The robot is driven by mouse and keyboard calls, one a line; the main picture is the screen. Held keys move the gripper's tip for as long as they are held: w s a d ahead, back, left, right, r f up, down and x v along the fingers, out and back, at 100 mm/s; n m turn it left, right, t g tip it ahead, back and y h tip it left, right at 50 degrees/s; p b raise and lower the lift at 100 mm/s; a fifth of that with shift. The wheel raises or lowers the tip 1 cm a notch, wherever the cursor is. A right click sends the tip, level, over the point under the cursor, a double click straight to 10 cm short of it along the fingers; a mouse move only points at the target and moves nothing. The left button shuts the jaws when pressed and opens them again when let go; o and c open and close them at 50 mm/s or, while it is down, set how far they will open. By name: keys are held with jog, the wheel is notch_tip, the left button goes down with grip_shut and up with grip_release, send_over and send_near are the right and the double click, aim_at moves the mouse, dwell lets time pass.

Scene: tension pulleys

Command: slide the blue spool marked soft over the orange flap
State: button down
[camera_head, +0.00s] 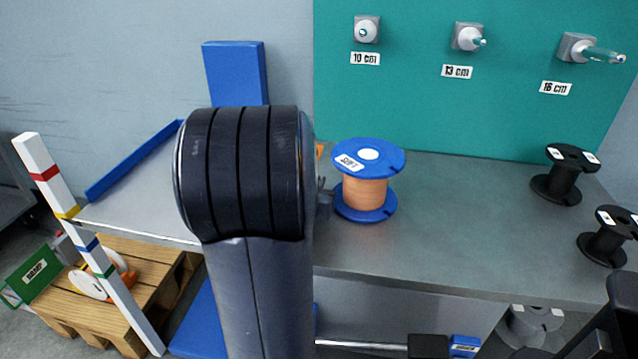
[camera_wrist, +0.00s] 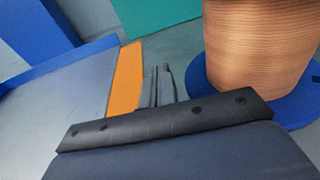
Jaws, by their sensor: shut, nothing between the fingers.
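The blue spool (camera_head: 368,206) marked SOFT stands upright on the grey bench, wound with copper-coloured wire. In the wrist view its winding (camera_wrist: 255,50) and lower blue flange (camera_wrist: 198,78) fill the right side. The orange flap (camera_wrist: 125,78) is a narrow strip left of the spool in the wrist view. In the head view only a sliver of orange (camera_head: 320,150) shows beside my arm, which hides the rest. My gripper (camera_wrist: 162,72) is shut and empty, between the flap and the spool. In the head view its tip (camera_head: 324,190) shows just left of the spool, the contact unclear.
The grey bench top (camera_head: 450,225) is clear right of the spool up to two black spools (camera_head: 560,180) (camera_head: 603,243). Blue rails (camera_head: 135,160) border the left side. A teal board (camera_head: 430,110) with several labelled pegs stands behind. A striped post (camera_head: 88,240) stands at the left.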

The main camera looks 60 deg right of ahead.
jog(key=shift+s+a, duration=0.45)
jog(key=shift+a, duration=1.5)
jog(key=shift+s+a, duration=0.45)
jog(key=shift+a, duration=1.45)
jog(key=shift+s+a, duration=0.45)
jog(key=shift+a, duration=1.5)
jog(key=shift+d, duration=0.1)
jog(key=d, duration=0.3)
jog(key=w+d, duration=0.1)
jog(key=d, duration=0.3)
jog(key=w+d, duration=0.1)
jog(key=d, duration=0.2)
jog(key=shift+w+d, duration=0.25)
jog(key=shift+d, duration=0.1)
